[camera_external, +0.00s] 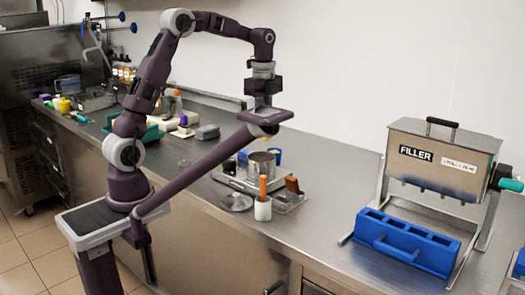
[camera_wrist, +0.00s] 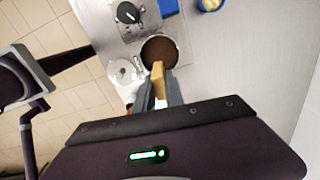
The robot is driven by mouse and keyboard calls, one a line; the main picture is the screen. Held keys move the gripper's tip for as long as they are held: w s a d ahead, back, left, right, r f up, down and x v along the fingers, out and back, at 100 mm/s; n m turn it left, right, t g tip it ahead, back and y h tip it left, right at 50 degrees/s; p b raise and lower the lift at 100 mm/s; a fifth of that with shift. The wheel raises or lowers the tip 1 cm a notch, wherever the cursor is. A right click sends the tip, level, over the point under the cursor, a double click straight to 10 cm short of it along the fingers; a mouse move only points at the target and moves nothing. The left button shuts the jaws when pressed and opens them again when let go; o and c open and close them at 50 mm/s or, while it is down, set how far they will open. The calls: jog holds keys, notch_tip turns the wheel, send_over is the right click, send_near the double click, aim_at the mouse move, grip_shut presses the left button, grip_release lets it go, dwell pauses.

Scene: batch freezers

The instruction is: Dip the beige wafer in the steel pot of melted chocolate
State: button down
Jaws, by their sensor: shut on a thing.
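My gripper (camera_wrist: 159,92) is shut on the beige wafer (camera_wrist: 157,72), which sticks out past the fingertips in the wrist view. The steel pot (camera_external: 262,164) stands on the counter below my gripper in the external view. In the wrist view the pot (camera_wrist: 160,50) is seen from above, with dark brown melted chocolate inside. The wafer's tip overlaps the pot's near edge in that view; I cannot tell its height above the chocolate. In the external view my gripper (camera_external: 262,133) hangs above the pot, and the wafer is hard to make out.
A round lid (camera_external: 237,201) and a white cup (camera_external: 263,209) with an orange-handled tool stand in front of the pot. A blue container (camera_external: 275,154) is behind it. A blue mould (camera_external: 405,243) and the filler machine (camera_external: 440,160) stand to the right. The counter between is clear.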

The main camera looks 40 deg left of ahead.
jog(key=shift+w+a+r, duration=0.15)
jog(key=shift+a+r, duration=0.05)
jog(key=shift+a, duration=0.35)
jog(key=shift+a+f, duration=0.1)
jog(key=shift+f, duration=0.1)
notch_tip(320, 180, down, 10)
jog(key=shift+r, duration=0.1)
dwell(1.0)
jog(key=shift+r, duration=4.2)
